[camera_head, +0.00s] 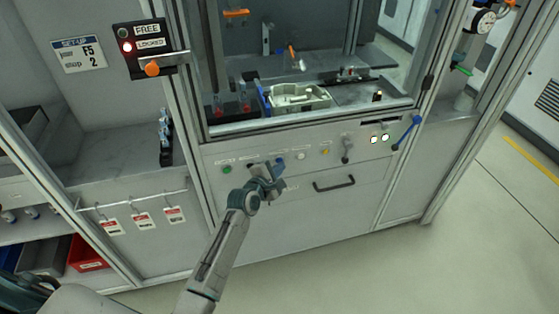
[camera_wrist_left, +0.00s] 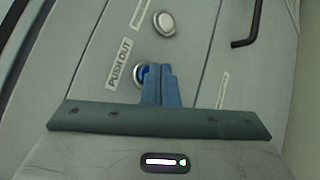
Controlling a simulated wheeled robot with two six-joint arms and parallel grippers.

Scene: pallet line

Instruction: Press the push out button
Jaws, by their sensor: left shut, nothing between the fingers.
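The push out button is a blue round button (camera_wrist_left: 141,75) beside its "PUSH OUT" label (camera_wrist_left: 119,63) in the left wrist view. My left gripper (camera_wrist_left: 160,72) is shut and empty, with its blue fingertips directly over the button's right part, hiding that part. I cannot tell whether the tips touch it. In the head view my left gripper (camera_head: 276,170) is at the front panel (camera_head: 230,192), between a green button (camera_head: 227,169) and a white button (camera_head: 298,155). My right gripper is not in view.
The white button (camera_wrist_left: 163,22) sits beyond the blue one in the wrist view. An orange button (camera_head: 325,152), a grey lever (camera_head: 347,150) and a blue handle (camera_head: 407,132) are farther right. A black drawer handle (camera_head: 334,184) lies below. Red-white tags (camera_head: 142,220) hang at left.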

